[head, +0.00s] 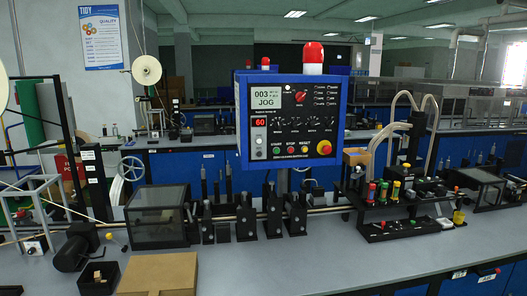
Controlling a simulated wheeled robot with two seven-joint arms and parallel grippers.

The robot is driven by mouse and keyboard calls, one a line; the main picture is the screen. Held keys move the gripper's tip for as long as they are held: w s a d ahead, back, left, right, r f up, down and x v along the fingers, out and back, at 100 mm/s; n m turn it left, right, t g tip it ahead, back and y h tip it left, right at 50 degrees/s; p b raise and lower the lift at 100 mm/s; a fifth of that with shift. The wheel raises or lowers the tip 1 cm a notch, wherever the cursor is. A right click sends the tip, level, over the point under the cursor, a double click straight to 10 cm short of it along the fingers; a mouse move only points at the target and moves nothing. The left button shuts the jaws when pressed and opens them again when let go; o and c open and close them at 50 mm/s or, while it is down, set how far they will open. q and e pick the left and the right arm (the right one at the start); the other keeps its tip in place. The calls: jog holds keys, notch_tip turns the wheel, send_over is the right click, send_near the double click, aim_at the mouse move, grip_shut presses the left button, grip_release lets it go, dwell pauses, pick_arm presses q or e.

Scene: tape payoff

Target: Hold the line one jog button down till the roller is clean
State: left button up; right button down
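A blue control box (242,120) stands upright at the picture's centre. Its small screen (267,99) reads "003" and "JOG", and a red display (258,122) shows 60. Labels for START, STOP and RESET sit low on its face, beside a red emergency stop (324,147) on yellow. A red knob (301,98) sits near the top. I cannot make out which control is the line one jog button. A long metal shaft (327,209) runs through black stands (245,215) on the bench. I cannot tell which part is the roller or whether it is clean. Neither gripper is in view.
A dark clear-sided box (158,217) and a brown carton (158,274) stand on the grey bench (330,262) at left. A black motor (75,247) sits farther left. A black tool rack (400,229) stands at right. The bench's front middle is clear.

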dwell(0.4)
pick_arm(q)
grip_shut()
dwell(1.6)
